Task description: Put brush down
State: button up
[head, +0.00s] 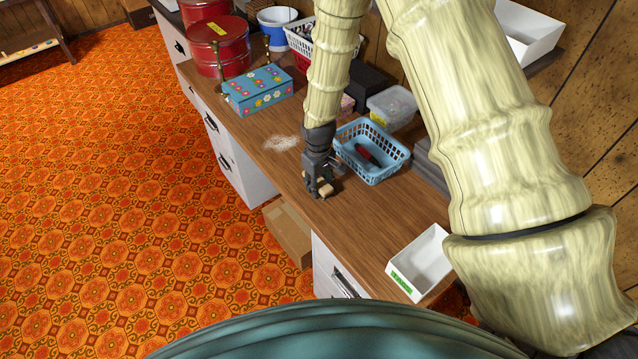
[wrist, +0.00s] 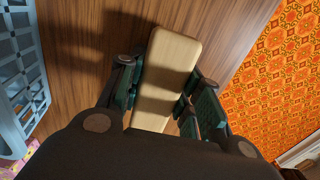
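The brush shows as a pale wooden block with rounded corners in the wrist view (wrist: 170,65), lying lengthwise between the fingers. In the head view a small part of the brush (head: 325,188) shows at the fingertips; its bristles are hidden. My gripper (head: 318,190) points down at the wooden worktop (head: 372,225), left of the blue basket. In the wrist view my gripper (wrist: 162,92) has a finger against each long side of the brush, shut on it. The brush is low over or on the worktop; I cannot tell whether it touches.
A blue basket (head: 385,172) holding a dark red-handled tool stands close to the right of my gripper. A whitish patch (head: 283,142) lies on the worktop behind. A flowered blue box (head: 258,90) stands farther back, and a white tray (head: 422,262) nearer. The worktop between tray and gripper is clear.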

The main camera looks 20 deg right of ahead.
aim_at(319, 181)
jog(key=o, duration=0.3)
jog(key=shift+s+f, duration=0.1)
jog(key=shift+f, duration=0.1)
jog(key=shift+o, duration=0.3)
jog(key=shift+f, duration=0.1)
jog(key=shift+r, duration=0.6)
notch_tip(319, 181, up, 12)
jog(key=b, duration=0.2)
jog(key=shift+f+b, duration=0.15)
jog(key=shift+b, duration=0.2)
